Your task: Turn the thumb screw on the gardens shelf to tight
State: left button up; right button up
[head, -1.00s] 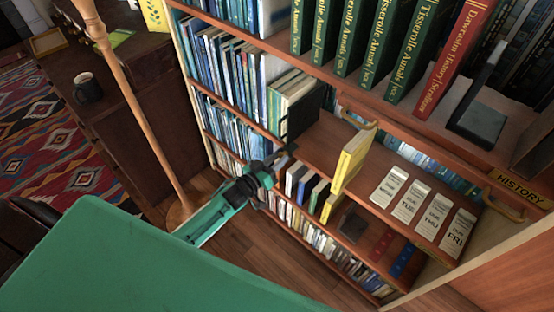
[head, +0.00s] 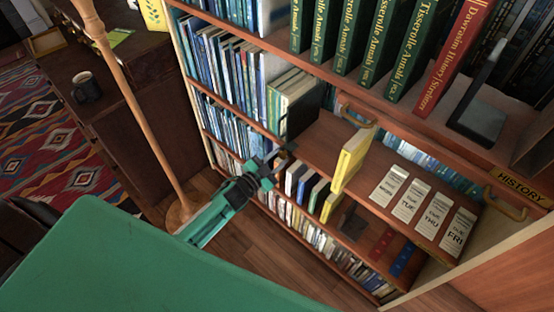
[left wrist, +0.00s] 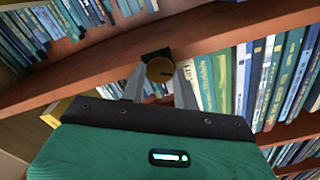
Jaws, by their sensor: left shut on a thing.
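In the left wrist view, the thumb screw (left wrist: 160,70) is a round brass knob with a dark slot line on its face, set in a dark mount on the front edge of a wooden shelf (left wrist: 85,74). My left gripper (left wrist: 160,84) has one finger on each side of the knob and is shut on it. In the head view, my left gripper (head: 284,156) reaches the shelf front beside the dark bookend, and the screw itself is too small or hidden to make out. No shelf label reading gardens is legible. My right gripper is not in view.
A yellow book (head: 350,160) stands on the shelf right of my gripper, with day cards (head: 407,200) farther right. Rows of books (head: 232,75) fill the shelves above and below. A wooden pole (head: 130,95) and a desk with a mug (head: 87,88) are at left.

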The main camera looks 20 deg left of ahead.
pick_arm(q)
jog(key=shift+m, duration=1)
jog(key=m+b, duration=0.1)
jog(key=m, duration=0.1)
jog(key=shift+f+m, duration=0.15)
jog(key=shift+m, duration=0.15)
jog(key=m+b, duration=0.2)
jog(key=m, duration=0.3)
jog(key=shift+m, duration=0.4)
jog(key=shift+m+b, duration=0.4)
jog(key=shift+m, duration=0.6)
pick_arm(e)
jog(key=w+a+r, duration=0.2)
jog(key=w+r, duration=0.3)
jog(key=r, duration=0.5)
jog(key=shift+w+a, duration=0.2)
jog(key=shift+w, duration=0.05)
pick_arm(q)
jog(key=o, duration=0.9)
jog(key=shift+s, duration=0.1)
